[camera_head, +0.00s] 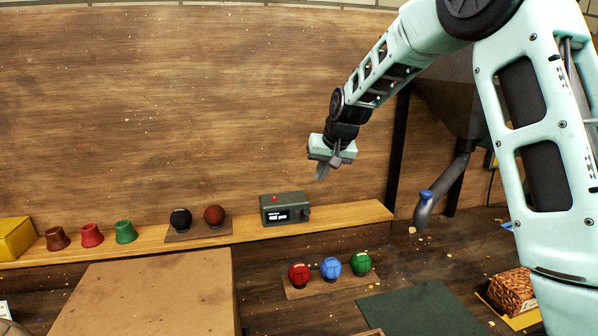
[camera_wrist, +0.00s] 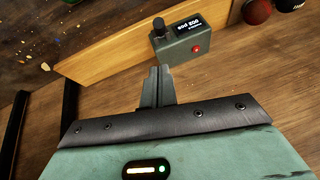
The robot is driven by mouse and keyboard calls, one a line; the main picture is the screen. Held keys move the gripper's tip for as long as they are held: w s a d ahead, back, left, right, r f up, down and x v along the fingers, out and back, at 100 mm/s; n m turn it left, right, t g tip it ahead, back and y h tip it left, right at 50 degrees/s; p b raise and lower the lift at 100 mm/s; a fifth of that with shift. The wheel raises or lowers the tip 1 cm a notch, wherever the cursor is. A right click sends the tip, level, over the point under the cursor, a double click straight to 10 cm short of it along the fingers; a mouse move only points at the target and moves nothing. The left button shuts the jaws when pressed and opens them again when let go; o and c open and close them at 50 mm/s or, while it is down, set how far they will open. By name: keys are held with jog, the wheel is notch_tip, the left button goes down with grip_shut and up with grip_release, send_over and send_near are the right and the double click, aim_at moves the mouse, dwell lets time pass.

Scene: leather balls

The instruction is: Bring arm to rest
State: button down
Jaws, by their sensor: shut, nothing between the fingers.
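My gripper (camera_head: 321,172) hangs in the air above the back shelf in the head view, fingers pointing down and a little left. In the wrist view my gripper (camera_wrist: 160,75) shows its two fingers together, with nothing between them. The arm reaches in from the upper right, bent at the elbow. Below the gripper, a dark green box (camera_head: 284,208) with a display, a red button and a knob stands on the shelf; the box also shows in the wrist view (camera_wrist: 183,45), just beyond the fingertips in the picture. The gripper is apart from it.
A wooden shelf (camera_head: 350,217) runs along the back wall. On it a black ball (camera_head: 180,219) and a dark red ball (camera_head: 214,215) sit on a stand. Red (camera_head: 299,274), blue (camera_head: 330,268) and green (camera_head: 360,263) balls sit in front. A grey duct (camera_head: 436,190) hangs at right.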

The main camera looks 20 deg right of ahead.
jog(key=s+a+f+n+g+y, duration=0.25)
jog(key=s+a+n, duration=0.35)
jog(key=s+a, duration=1.3)
jog(key=s+a+f+n+g+h, duration=0.1)
jog(key=s+a+n, duration=0.1)
jog(key=s, duration=0.9)
jog(key=s+a+f+n+g+h, duration=0.1)
jog(key=s+a+f+n+g, duration=0.1)
jog(key=s, duration=0.9)
jog(key=shift+a+f+n+b, duration=0.3)
jog(key=shift+n+b, duration=0.15)
jog(key=shift+n, duration=0.25)
